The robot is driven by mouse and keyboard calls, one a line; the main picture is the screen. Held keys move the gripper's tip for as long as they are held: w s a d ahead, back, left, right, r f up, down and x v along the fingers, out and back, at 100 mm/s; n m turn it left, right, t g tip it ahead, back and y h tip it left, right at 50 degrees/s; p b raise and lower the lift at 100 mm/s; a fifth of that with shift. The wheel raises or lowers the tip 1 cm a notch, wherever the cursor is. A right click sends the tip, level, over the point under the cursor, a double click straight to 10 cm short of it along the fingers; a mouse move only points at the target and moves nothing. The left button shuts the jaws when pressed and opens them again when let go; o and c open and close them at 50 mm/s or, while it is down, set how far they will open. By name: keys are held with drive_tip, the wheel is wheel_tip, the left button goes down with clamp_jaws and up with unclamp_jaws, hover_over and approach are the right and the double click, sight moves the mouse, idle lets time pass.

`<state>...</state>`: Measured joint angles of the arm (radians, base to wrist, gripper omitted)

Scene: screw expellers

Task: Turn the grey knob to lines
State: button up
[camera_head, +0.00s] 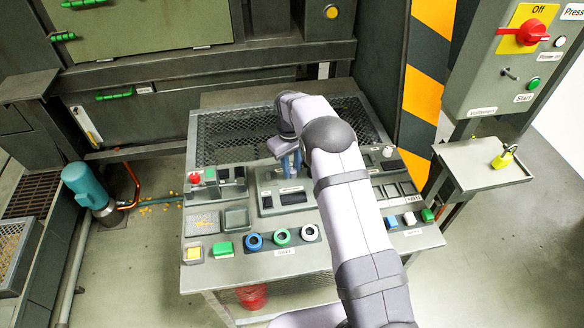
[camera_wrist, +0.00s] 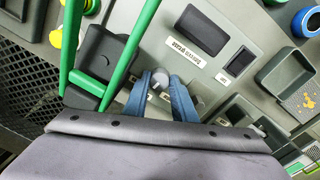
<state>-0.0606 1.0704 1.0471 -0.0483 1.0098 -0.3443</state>
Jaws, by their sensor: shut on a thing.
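The grey knob (camera_wrist: 160,78) is a small round knob on the grey control panel (camera_wrist: 125,14), seen in the wrist view between two blue fingers. My gripper (camera_wrist: 163,84) is shut on it, one finger on each side. Small white labels sit by the knob, partly covered by the fingers; I cannot read them or tell which one the knob points at. In the head view my gripper (camera_head: 290,163) reaches down to the middle of the panel, and the knob is hidden by the gripper and arm.
A dark display (camera_wrist: 201,30) lies beside the knob. A red button (camera_head: 210,174) stands left. A striped post (camera_head: 424,85) and a control box with a red switch (camera_head: 531,32) rise at right.

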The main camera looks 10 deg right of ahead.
sight(291, 170)
drive_tip(key=m+b, duration=0.1)
drive_tip(key=m, duration=0.4)
drive_tip(key=shift+w, duration=0.1)
drive_tip(key=m, duration=0.5)
drive_tip(key=shift+r, duration=0.1)
drive_tip(key=shift+w, duration=0.1)
idle(0.4)
drive_tip(key=o, duration=1)
drive_tip(key=shift+o, duration=0.2)
drive_tip(key=shift+a+r+b, duration=0.15)
drive_tip(key=shift+r+b, duration=0.8)
drive_tip(key=shift+r, duration=2.7)
